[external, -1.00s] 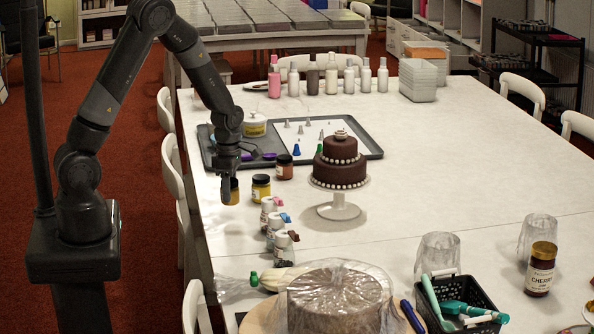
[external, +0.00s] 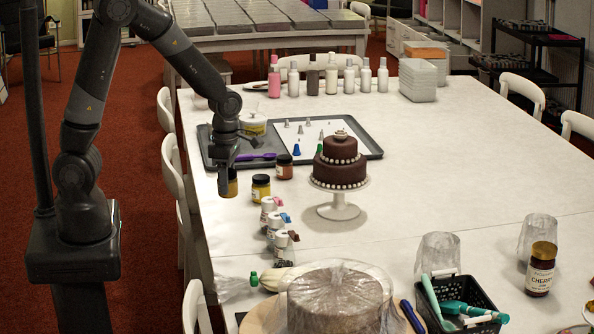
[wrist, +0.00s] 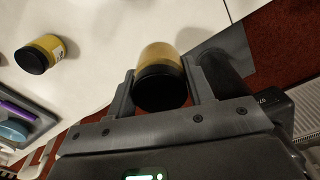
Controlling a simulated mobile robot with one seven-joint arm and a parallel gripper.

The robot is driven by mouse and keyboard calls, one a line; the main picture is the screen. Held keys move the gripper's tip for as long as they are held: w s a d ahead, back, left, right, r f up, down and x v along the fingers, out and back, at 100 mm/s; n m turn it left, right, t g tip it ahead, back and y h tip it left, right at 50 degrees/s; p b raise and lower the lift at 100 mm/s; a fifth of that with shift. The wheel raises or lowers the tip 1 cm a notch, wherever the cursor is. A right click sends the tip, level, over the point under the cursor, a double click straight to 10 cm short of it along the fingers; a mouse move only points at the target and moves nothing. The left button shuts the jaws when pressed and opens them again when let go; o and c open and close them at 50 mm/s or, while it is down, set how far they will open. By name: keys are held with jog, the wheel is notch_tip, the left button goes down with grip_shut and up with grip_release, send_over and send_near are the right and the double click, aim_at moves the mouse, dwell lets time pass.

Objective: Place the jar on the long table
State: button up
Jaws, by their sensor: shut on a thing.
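The jar (external: 231,188) is small, with amber-yellow contents and a dark lid. My gripper (external: 226,172) is shut on it from above, at the left edge of the long white table (external: 420,190). In the wrist view the jar (wrist: 160,75) sits upright between the two fingers of my gripper (wrist: 163,88), its black lid towards the camera. The table's edge and the red floor show close beside it. I cannot tell whether the jar's base touches the table or is just above it.
A second yellow jar (external: 261,187) and a reddish-brown jar (external: 284,167) stand to the right. Several small bottles (external: 275,228) stand nearer the camera. A chocolate cake on a white stand (external: 339,172) is further right. A grey tray (external: 372,150) lies behind.

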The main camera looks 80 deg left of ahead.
notch_tip(320, 180, up, 6)
jog(key=shift+f, duration=0.2)
jog(key=w+d+m, duration=0.6)
jog(key=w+d, duration=0.4)
jog(key=d, duration=0.3)
jog(key=w+d+m, duration=0.6)
jog(key=w+d, duration=0.4)
jog(key=d, duration=0.2)
jog(key=w+d+m, duration=0.2)
jog(key=d+m, duration=0.2)
jog(key=d, duration=0.9)
jog(key=w+a+f, duration=0.2)
jog(key=w+f, duration=0.1)
jog(key=f, duration=0.1)
jog(key=w+a+f, duration=0.2)
jog(key=a+f, duration=0.1)
jog(key=f, duration=0.1)
jog(key=w+a+f, duration=0.2)
jog(key=w+f, duration=0.1)
jog(key=f, duration=0.1)
jog(key=shift+w+a+f, duration=0.15)
jog(key=shift+w+a, duration=0.1)
jog(key=shift+w, duration=0.1)
jog(key=shift+w+f, duration=0.1)
jog(key=shift+f, duration=1.95)
